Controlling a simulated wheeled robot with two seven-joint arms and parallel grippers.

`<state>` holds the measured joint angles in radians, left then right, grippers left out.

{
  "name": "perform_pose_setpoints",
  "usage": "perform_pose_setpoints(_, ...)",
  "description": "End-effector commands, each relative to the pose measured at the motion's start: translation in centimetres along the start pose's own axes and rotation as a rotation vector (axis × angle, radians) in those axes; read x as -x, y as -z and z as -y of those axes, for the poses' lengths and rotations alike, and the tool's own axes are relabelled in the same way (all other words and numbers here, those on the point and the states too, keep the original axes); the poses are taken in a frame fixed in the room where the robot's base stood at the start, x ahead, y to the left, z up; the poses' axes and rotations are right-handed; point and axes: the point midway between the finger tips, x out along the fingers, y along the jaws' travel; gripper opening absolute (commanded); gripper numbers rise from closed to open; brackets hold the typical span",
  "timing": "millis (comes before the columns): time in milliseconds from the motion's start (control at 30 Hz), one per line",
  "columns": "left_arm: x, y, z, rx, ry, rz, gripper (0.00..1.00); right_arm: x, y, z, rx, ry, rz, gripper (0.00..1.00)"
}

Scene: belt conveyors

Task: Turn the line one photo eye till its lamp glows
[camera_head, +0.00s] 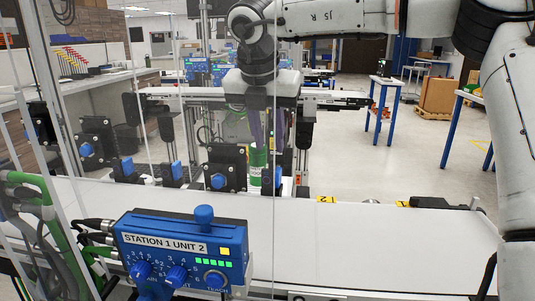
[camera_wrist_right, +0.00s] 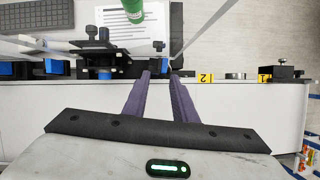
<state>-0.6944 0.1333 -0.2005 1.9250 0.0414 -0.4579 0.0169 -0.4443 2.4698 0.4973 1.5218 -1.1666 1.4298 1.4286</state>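A yellow plate marked 1 (camera_head: 403,203) sits on the far edge of the white belt, and a low black block with a small post (camera_head: 440,203) is beside it. The block also shows at the right of the wrist view (camera_wrist_right: 286,71). I cannot tell for sure that it is the line one photo eye, and no lit lamp shows on it. My right gripper (camera_head: 266,148) hangs over the far side of the belt, left of these plates. In the wrist view its purple fingers (camera_wrist_right: 160,76) are apart with nothing between them. My left gripper is out of view.
A yellow plate marked 2 (camera_head: 326,199) is on the same edge. A green cylinder (camera_head: 258,160) is beyond my right fingers. Black units with blue knobs (camera_head: 220,170) line the far side. A blue box labelled STATION 1 UNIT 2 (camera_head: 180,252) stands in front. The belt (camera_head: 370,245) is bare.

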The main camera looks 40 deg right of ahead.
Motion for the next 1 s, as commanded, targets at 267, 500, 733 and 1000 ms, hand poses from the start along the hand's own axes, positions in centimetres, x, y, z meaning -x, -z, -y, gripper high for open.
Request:
perform_pose_setpoints(267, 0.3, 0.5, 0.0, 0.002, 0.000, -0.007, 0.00, -4.4, 0.1, 0.0, 0.001, 0.002, -0.003, 0.25)
perform_pose_setpoints(500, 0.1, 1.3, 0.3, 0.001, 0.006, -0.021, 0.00, -5.5, 0.1, 0.0, 0.000, -0.001, 0.000, 0.25)
perform_pose_setpoints(733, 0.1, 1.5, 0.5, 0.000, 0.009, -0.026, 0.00, -5.5, 0.0, 0.0, 0.000, -0.001, 0.000, 0.18)
perform_pose_setpoints(1000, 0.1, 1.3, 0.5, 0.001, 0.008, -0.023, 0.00, -5.5, 0.0, 0.0, 0.002, -0.002, 0.000, 0.00)
